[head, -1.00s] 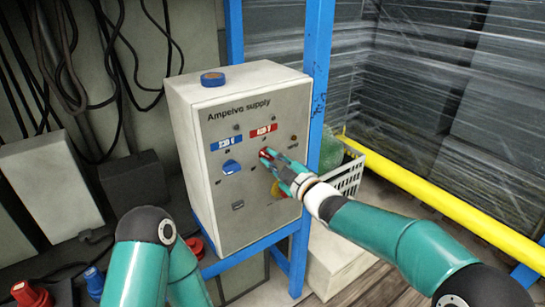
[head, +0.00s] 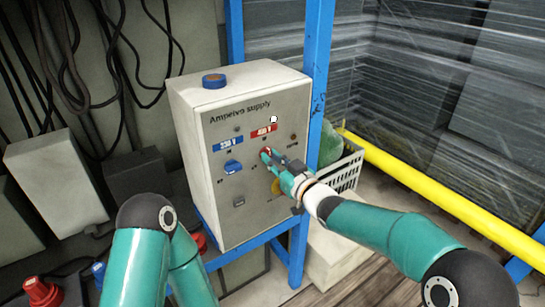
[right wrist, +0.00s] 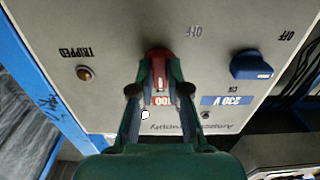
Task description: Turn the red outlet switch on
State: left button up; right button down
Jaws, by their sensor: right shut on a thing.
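The red outlet switch (head: 265,151) is a small red knob on the front of the grey "Ampelvo supply" box (head: 226,185), below a red label (head: 263,131). My right gripper (head: 269,157) is shut on it. In the right wrist view the knob (right wrist: 157,54) shows between the fingertips, which hide most of it; its exact pointing is hard to tell. A small lamp (head: 274,119) above the red label shines white, and the right wrist view also shows this lamp (right wrist: 145,115). My left arm is at the lower left; its gripper is out of view.
A blue knob (head: 232,167) under a blue 230 V label (head: 227,145) is left of the red one. The "TRIPPED" lamp (right wrist: 85,73) looks dull amber. A blue frame post (head: 319,80), a white crate (head: 345,172) and a yellow rail (head: 430,195) stand to the right.

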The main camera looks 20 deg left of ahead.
jog(key=shift+f+m, duration=0.3)
jog(key=shift+f, duration=0.15)
jog(key=c, duration=1.2)
grip_release()
jog(key=shift+d, duration=0.1)
jog(key=shift+c, duration=0.2)
jog(key=shift+o, duration=0.5)
jog(key=shift+r, duration=0.3)
jog(key=v, duration=1.2)
jog(key=shift+f, duration=0.1)
